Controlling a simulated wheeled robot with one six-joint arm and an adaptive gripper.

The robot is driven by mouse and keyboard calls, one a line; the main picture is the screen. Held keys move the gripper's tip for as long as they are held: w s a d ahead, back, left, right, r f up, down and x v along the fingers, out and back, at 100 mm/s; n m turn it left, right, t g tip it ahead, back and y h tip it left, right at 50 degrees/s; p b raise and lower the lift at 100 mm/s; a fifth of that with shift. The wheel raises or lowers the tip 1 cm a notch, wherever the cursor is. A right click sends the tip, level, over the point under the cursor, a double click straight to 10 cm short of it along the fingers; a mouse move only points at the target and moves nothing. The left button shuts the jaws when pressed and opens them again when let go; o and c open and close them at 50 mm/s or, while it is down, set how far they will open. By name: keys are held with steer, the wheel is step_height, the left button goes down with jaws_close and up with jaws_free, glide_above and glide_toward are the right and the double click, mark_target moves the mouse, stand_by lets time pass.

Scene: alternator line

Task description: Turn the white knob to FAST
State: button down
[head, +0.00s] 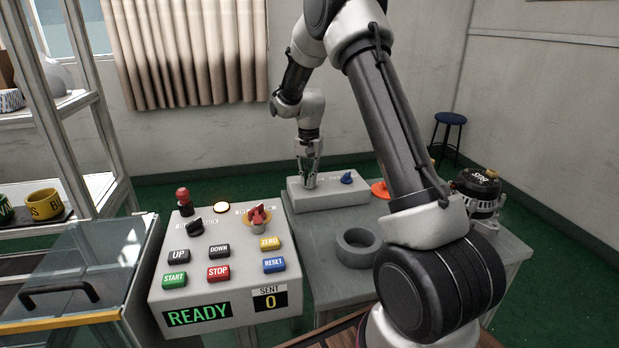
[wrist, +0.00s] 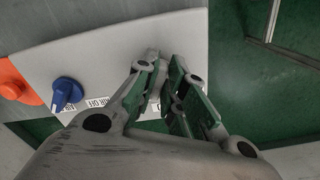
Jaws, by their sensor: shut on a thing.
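My gripper (head: 309,184) points down onto the left part of a low light-grey box (head: 330,199) at the back of the table. Its fingers are shut on what seems to be the white knob, which they hide almost wholly in both views. I cannot read where the knob points, and no FAST label is legible. In the wrist view my gripper (wrist: 160,78) covers part of the box (wrist: 110,50) top and its labels. A blue knob (head: 347,177) stands to the right on the same box; it also shows in the wrist view (wrist: 67,92), beside small printed labels.
A grey ring (head: 358,244) and an alternator (head: 479,190) are on the table (head: 325,280). A control panel (head: 204,253) with buttons, reading READY and SENT 0, stands at front left. A shelf (head: 90,98) is farther left.

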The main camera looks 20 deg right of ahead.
mark_target(308, 179)
steer(key=shift+w+m, duration=0.1)
steer(key=shift+m, duration=1.1)
steer(key=shift+a, duration=0.1)
steer(key=c, duration=1.5)
jaws_free()
step_height(308, 179, up, 12)
